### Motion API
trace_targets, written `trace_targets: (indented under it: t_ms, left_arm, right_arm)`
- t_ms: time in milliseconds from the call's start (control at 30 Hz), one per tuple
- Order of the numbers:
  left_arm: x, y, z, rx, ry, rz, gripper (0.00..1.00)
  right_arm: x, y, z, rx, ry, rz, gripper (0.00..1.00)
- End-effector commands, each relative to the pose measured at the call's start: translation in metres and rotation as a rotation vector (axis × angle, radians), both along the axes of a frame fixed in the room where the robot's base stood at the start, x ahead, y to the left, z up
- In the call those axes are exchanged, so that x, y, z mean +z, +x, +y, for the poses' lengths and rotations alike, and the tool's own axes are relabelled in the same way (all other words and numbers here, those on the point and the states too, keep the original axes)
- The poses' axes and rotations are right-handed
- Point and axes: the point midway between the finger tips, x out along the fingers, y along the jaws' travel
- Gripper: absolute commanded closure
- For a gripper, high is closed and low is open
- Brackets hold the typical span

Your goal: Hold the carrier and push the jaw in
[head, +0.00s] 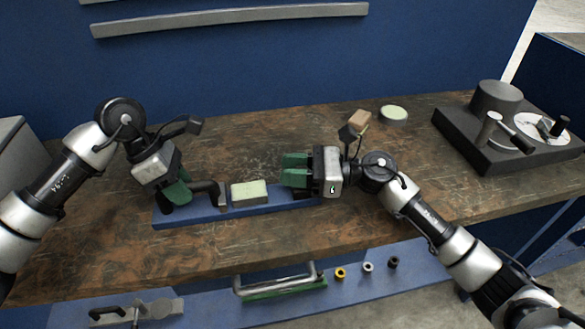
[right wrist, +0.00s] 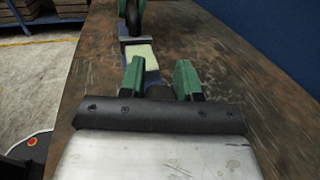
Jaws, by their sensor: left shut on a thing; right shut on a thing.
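A long blue base (head: 285,203) lies on the bench, with a pale green block (head: 250,191) on its middle. A black curved handle with a grey end plate (head: 222,195) stands left of the block. My left gripper (head: 178,192) is shut on the handle's left part, its green fingers partly hiding it. My right gripper (head: 293,170) is at the base's right part, right of the block and apart from it. In the right wrist view a dark part (right wrist: 160,92) shows between its green fingers; most of it is hidden. Which parts are carrier and jaw I cannot tell for sure.
A pale green disc (head: 394,113) and a brown block (head: 360,119) lie behind my right gripper. A dark rotary fixture (head: 497,125) stands at the right. A lower blue shelf (head: 215,308) holds a metal handle and small rings. The bench behind the base is mostly clear.

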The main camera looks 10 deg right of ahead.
Motion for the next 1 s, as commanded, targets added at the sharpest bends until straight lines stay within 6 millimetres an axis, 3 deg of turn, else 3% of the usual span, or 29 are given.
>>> trace_targets:
  t_ms: [133,400,733,767,900,1000]
  left_arm:
    - [0.002,0.000,0.000,-0.004,-0.003,-0.003,1.00]
    - [0.002,-0.001,-0.001,-0.007,-0.003,-0.002,1.00]
    - [0.002,-0.001,-0.002,-0.009,-0.005,-0.002,1.00]
    - [0.002,-0.001,-0.002,-0.009,-0.005,-0.002,1.00]
    - [0.002,-0.001,-0.001,-0.007,-0.003,-0.002,1.00]
    - [0.002,-0.001,-0.001,-0.006,-0.003,-0.002,1.00]
  right_arm:
    - [0.000,0.001,0.006,-0.002,0.001,0.000,1.00]
    - [0.001,0.000,0.053,0.000,0.001,0.000,1.00]
    - [0.000,0.000,0.058,0.000,0.000,0.000,1.00]
    - [0.000,0.000,0.058,0.000,0.000,0.000,0.66]
    - [0.000,0.000,0.058,-0.001,0.000,0.000,0.45]
    - [0.000,0.000,0.058,-0.001,0.000,0.000,0.41]
